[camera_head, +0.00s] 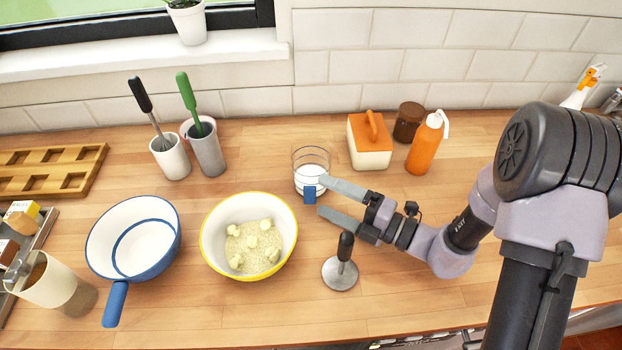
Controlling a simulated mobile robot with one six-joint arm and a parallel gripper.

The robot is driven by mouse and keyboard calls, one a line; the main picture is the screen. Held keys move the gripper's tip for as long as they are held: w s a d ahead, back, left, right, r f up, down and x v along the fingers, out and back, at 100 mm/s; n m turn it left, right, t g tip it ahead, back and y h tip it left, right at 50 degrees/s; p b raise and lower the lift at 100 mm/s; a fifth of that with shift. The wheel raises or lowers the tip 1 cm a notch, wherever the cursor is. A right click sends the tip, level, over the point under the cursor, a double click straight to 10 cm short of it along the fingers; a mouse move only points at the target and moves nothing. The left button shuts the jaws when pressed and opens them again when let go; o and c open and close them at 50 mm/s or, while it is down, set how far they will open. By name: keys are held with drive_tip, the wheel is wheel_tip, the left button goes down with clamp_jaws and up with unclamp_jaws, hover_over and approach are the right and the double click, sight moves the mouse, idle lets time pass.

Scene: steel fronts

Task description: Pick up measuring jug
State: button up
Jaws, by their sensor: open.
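The measuring jug (311,167) is a clear vessel with white contents or a white base and a blue handle. It stands upright on the wooden counter, behind the yellow-rimmed bowl and to its right. My gripper (324,197) is open, reaching in from the right at the jug's near side. Its upper finger overlaps the jug's lower right edge near the blue handle, and its lower finger is in front of it. I cannot tell whether either finger touches the jug. Nothing is held.
A yellow-rimmed bowl (212,246) of grain-like food stands left of my gripper. A black-handled tool with a round metal base (340,276) stands close in front of my arm. A butter dish (370,156), brown jar (408,124) and orange bottle (424,146) stand behind it. A blue pan (133,240) is farther left.

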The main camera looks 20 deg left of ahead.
sight(311, 175)
drive_tip(key=a, duration=0.3)
drive_tip(key=shift+w+a+b, duration=0.2)
drive_tip(key=shift+b, duration=0.1)
drive_tip(key=c, duration=1.9)
drive_tip(key=shift+o, duration=0.2)
